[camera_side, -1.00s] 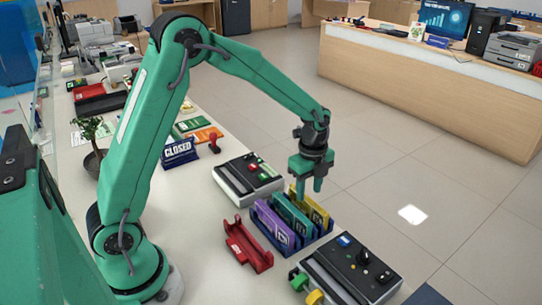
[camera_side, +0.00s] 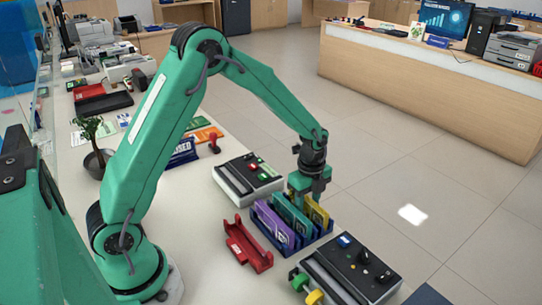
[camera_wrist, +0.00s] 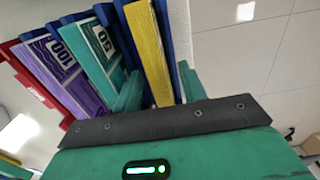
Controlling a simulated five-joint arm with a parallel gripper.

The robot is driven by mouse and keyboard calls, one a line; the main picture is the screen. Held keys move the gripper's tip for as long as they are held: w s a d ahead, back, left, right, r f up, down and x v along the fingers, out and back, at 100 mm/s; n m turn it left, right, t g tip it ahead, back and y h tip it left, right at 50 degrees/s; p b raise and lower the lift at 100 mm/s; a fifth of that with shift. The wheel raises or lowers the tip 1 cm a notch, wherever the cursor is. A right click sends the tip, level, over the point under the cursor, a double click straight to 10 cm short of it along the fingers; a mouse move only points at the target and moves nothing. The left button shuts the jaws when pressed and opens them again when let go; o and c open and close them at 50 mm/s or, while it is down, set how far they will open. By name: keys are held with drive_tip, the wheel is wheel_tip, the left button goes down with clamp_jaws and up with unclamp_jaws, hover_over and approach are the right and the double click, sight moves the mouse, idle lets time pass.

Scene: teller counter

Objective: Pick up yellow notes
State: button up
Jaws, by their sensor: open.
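The yellow notes (camera_side: 317,215) stand upright in the rightmost slot of a blue rack (camera_side: 268,234), beside teal notes (camera_side: 291,217) and purple notes (camera_side: 273,223). My gripper (camera_side: 309,200) is down at the top of the rack, over the yellow notes. In the wrist view the yellow notes (camera_wrist: 149,48) lie between my two green fingers (camera_wrist: 160,92), which are open. The left finger is in front of the teal notes marked 50 (camera_wrist: 103,45). The purple notes marked 100 (camera_wrist: 58,62) are farther left. I cannot tell whether a finger touches the notes.
A red tray (camera_side: 247,247) lies left of the rack. A dark control box (camera_side: 350,270) stands in front and a grey device with buttons (camera_side: 248,178) behind. The counter edge is close on the right, with floor beyond.

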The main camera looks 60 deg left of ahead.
sight(309, 200)
clamp_jaws()
drive_tip(key=shift+r, duration=0.15)
drive_tip(key=shift+r, duration=0.55)
drive_tip(key=r, duration=0.3)
drive_tip(key=shift+s+d+r, duration=0.1)
drive_tip(key=shift+s+d, duration=0.05)
drive_tip(key=shift+d, duration=0.15)
drive_tip(key=s+d+r, duration=0.6)
drive_tip(key=d, duration=0.3)
drive_tip(key=shift+d+r, duration=0.15)
drive_tip(key=shift+r, duration=0.1)
